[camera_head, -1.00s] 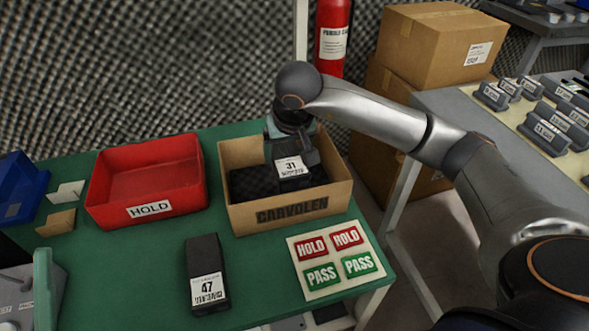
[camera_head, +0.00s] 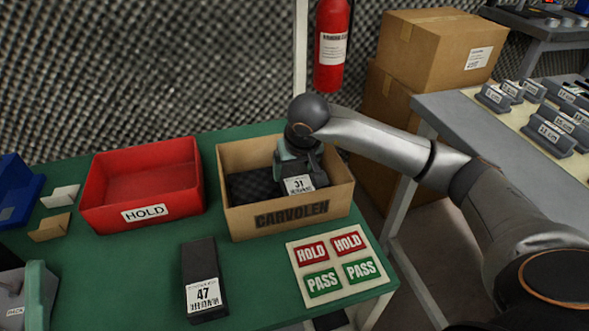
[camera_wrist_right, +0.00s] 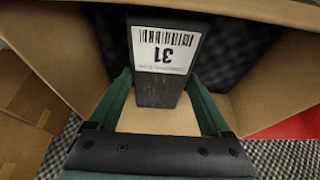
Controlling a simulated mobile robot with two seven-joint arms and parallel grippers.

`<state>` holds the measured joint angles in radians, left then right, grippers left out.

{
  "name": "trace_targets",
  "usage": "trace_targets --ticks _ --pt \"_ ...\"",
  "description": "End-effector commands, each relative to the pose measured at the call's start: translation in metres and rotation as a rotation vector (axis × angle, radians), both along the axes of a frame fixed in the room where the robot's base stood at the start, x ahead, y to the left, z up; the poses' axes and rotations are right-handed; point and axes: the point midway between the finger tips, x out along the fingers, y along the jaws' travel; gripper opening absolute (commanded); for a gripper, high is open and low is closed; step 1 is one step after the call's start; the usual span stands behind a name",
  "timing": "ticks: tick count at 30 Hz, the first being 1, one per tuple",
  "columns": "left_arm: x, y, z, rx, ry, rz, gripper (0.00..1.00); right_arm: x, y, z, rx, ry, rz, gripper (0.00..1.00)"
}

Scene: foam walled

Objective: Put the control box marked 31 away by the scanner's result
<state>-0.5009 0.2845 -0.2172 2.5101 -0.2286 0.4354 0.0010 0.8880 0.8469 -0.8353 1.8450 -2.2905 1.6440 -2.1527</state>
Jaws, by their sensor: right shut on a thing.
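The control box marked 31 (camera_head: 298,184) is a dark block with a white label, inside the right part of the cardboard carton marked CARVOLEN (camera_head: 238,222). My right gripper (camera_head: 300,165) is shut on it from above. The box also fills the upper middle of the right wrist view (camera_wrist_right: 160,85), between the green fingers (camera_wrist_right: 165,105). I cannot tell whether it touches the carton's floor. The red HOLD tray (camera_head: 100,202) is empty, left of the carton. A dark box marked 47 (camera_head: 202,262) lies in front on the green table. My left gripper is not in view.
A card with two red HOLD and two green PASS labels (camera_head: 335,265) lies at the table's front right. Blue bin (camera_head: 18,190) and small card holders (camera_head: 55,208) are at the left. Cartons and a side table with several grey units (camera_head: 565,130) stand right.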

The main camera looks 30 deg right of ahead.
Motion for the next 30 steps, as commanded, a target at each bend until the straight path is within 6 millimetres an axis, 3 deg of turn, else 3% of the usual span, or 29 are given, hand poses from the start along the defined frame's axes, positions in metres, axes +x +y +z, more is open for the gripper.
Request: trace_targets --ticks 10,11,15,24,30 --pt "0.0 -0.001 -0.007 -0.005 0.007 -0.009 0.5 0.001 0.0 -0.007 0.002 -0.004 -0.001 0.0" --pt "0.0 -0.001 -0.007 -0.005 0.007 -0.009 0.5 0.0 0.0 -0.008 0.001 0.0 -0.001 0.84" --pt "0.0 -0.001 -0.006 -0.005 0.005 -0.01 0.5 0.0 0.0 -0.008 0.001 0.0 -0.001 1.0" --pt "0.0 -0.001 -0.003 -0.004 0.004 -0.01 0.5 0.0 0.0 -0.005 0.001 0.0 -0.001 1.0" --pt "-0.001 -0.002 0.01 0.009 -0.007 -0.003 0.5 -0.003 0.001 0.02 0.001 -0.004 0.001 1.0"
